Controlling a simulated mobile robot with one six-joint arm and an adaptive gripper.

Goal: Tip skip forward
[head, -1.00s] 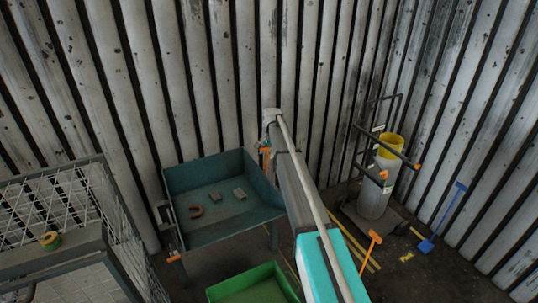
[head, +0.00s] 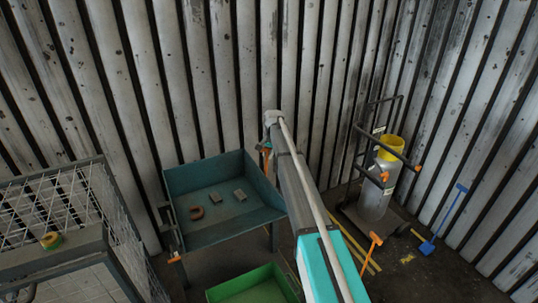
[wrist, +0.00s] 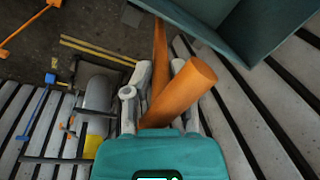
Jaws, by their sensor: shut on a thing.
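The skip (head: 212,174) is a dark teal open tray on legs, left of my arm in the head view, standing about level. Part of it also shows at the top right of the wrist view (wrist: 262,30). My gripper (wrist: 160,90) is shut on an orange handle (wrist: 180,90) by the skip's right side. In the head view my arm hides much of the grip and the skip's right edge.
A green bin (head: 252,286) stands below the skip's front. A wire cage (head: 65,205) is at left. A trolley with a grey cylinder (head: 373,197), an orange tool (head: 372,247) and a blue shovel (head: 443,222) are at right. Corrugated walls close off the back and right.

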